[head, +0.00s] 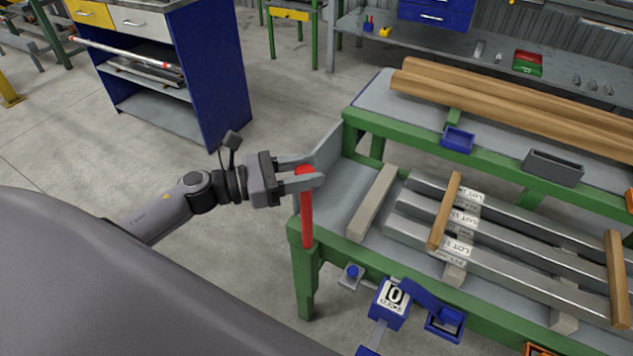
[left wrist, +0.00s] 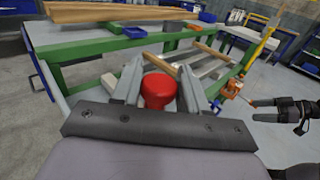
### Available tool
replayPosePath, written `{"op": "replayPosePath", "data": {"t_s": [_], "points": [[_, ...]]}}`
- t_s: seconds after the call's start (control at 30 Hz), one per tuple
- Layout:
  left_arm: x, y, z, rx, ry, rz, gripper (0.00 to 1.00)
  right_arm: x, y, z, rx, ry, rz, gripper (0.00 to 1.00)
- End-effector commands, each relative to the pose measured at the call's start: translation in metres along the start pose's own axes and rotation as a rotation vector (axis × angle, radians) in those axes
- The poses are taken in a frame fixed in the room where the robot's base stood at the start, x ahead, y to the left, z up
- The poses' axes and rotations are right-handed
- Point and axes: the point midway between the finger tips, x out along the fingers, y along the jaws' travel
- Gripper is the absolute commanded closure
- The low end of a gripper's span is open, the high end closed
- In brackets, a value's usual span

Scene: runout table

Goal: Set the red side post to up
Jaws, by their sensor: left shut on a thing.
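The red side post (head: 306,215) stands upright at the near left corner of the green runout table (head: 345,248). My left gripper (head: 305,179) comes in from the left and is shut on the post near its top. In the left wrist view the post's round red top (left wrist: 158,90) sits between the two grey fingers of the left gripper (left wrist: 160,95). The lower end of the post meets the green frame corner. My right gripper (left wrist: 304,118) seems to show, dark and open-looking, at the right edge of the left wrist view, but its jaw state is unclear.
Several grey metal bars (head: 470,245) lie on the table with wooden spacers (head: 445,212) across them. A blue counter unit (head: 391,298) and a blue knob (head: 352,271) are on the near side. A blue cabinet (head: 215,75) stands behind left. Floor left of the table is clear.

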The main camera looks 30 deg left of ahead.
Motion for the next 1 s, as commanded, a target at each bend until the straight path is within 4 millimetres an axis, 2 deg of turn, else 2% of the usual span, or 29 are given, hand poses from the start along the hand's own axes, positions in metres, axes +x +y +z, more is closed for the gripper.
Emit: {"op": "replayPosePath", "data": {"t_s": [0.03,0.1,0.3,0.87,0.9,0.93,1.0], "points": [[-0.001,0.001,0.010,0.002,-0.002,-0.002,1.00,-0.004,0.000,-0.005,0.001,0.000,0.000,0.13],[-0.002,0.002,0.017,0.002,-0.002,-0.002,1.00,-0.006,0.000,-0.008,0.001,0.001,-0.001,0.13],[-0.004,0.003,0.029,0.001,-0.003,-0.002,1.00,-0.009,-0.001,-0.013,0.001,0.001,-0.001,0.13],[-0.004,0.004,0.032,0.000,-0.001,-0.001,1.00,-0.010,-0.001,-0.015,0.001,0.002,-0.003,0.13],[-0.005,0.004,0.032,0.000,0.000,-0.001,0.44,-0.010,-0.001,-0.015,0.001,0.002,-0.003,0.13],[-0.005,0.004,0.032,0.000,0.000,-0.001,0.36,-0.010,-0.001,-0.015,0.001,0.002,-0.003,0.13],[-0.004,0.004,0.032,0.000,0.000,-0.001,0.36,-0.010,-0.001,-0.015,0.001,0.002,-0.003,0.13]]}}
